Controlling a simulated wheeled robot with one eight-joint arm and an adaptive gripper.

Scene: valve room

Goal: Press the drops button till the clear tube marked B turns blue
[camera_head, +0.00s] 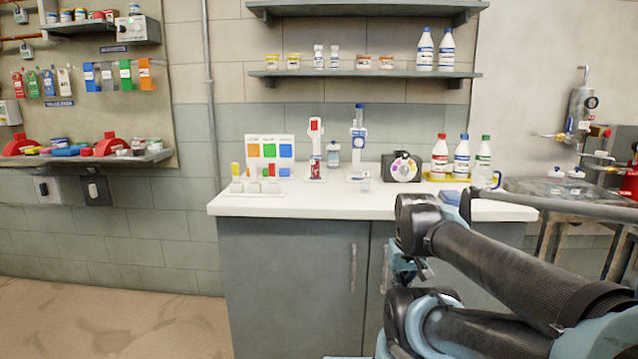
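A white stand with a blue-topped column (358,145) stands on the counter, with a small clear vessel (365,183) at its foot. Left of it is a white stand with red parts (315,150). A small jar with a blue lid (333,155) stands between them, towards the back. A white board with colour squares (270,150) stands further left, behind a low white rack (258,187). I cannot make out a drops button, a letter B or any tube's colour. My arm fills the lower right; I can make out no fingertips.
The white counter (300,205) has a bare front strip. A black device with a round dial (402,167) stands right of the stands. Several bottles stand in a yellow tray (437,177). A low shelf (365,75) hangs above. My arm hides the counter's right front.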

